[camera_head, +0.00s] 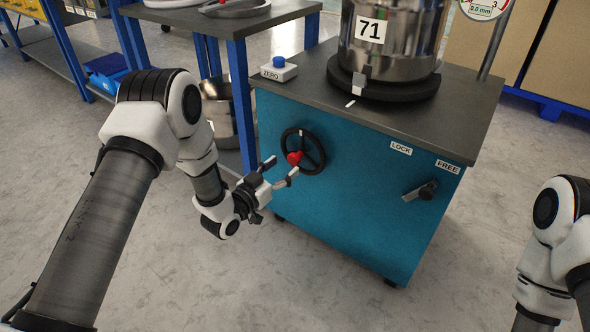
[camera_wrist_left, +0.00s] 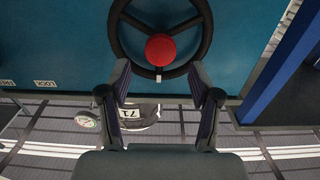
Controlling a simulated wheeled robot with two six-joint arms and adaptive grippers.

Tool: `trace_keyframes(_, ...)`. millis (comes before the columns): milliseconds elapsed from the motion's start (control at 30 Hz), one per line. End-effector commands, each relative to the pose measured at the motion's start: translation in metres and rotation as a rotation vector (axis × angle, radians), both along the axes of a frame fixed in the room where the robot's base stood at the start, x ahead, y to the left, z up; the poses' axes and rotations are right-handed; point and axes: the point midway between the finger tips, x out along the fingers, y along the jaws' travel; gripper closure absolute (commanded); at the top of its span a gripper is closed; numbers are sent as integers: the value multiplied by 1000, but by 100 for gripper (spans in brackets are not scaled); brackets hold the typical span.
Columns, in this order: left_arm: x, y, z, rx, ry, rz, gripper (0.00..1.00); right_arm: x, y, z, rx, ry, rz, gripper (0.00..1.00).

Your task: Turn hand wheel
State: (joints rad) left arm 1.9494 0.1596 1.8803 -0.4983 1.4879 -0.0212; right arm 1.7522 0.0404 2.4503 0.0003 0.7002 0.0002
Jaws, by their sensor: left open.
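A black three-spoked hand wheel (camera_head: 313,139) with a red hub (camera_head: 295,157) is on the front of a blue cabinet (camera_head: 350,213). A small white mark shows at its upper rim. In the left wrist view the wheel (camera_wrist_left: 203,50) fills the top middle, with its red hub (camera_wrist_left: 160,49) at the centre. My left gripper (camera_head: 280,170) is in front of the wheel's lower part. It is open, and in the wrist view its two fingers (camera_wrist_left: 161,84) are spread below the hub, with nothing between them. I cannot tell whether a fingertip touches the wheel. My right gripper is out of view.
A lever (camera_head: 420,191) sits right of the wheel, below LOCK (camera_head: 401,149) and FREE (camera_head: 447,167) labels. On the cabinet top stand a metal drum (camera_head: 385,50) marked 71 and a ZERO button box (camera_head: 279,68). A blue-legged table (camera_head: 222,20) stands close on the left.

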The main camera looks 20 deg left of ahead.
Motion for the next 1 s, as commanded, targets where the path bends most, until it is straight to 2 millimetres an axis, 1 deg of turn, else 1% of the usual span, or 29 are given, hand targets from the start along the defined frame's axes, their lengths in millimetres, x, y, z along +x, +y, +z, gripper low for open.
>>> trace_keyframes(33, 10, -4, -4, 3, -4, -2, 37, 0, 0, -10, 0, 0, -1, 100)
trace_keyframes(100, 23, -9, -5, 2, -4, -2, 37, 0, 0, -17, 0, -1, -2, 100)
trace_keyframes(233, 43, -16, -4, 2, -2, -1, 37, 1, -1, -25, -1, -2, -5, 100)
trace_keyframes(367, 51, -19, -1, 0, 1, 0, 37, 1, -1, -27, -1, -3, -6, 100)
trace_keyframes(567, 51, -19, 0, -1, 1, 0, 37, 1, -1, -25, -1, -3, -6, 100)
trace_keyframes(600, 51, -19, 0, 0, 2, 0, 51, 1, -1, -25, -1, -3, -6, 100)
trace_keyframes(667, 51, -19, -1, 0, 2, 0, 72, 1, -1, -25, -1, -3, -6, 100)
trace_keyframes(700, 51, -19, -1, 0, 2, 0, 86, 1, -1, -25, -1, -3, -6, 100)
trace_keyframes(733, 51, -19, -1, 0, 2, 0, 97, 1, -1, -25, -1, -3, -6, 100)
trace_keyframes(767, 51, -19, -1, 0, 2, 0, 100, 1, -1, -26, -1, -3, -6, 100)
trace_keyframes(1000, 51, -19, -1, 6, 0, 1, 100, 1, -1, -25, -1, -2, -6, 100)
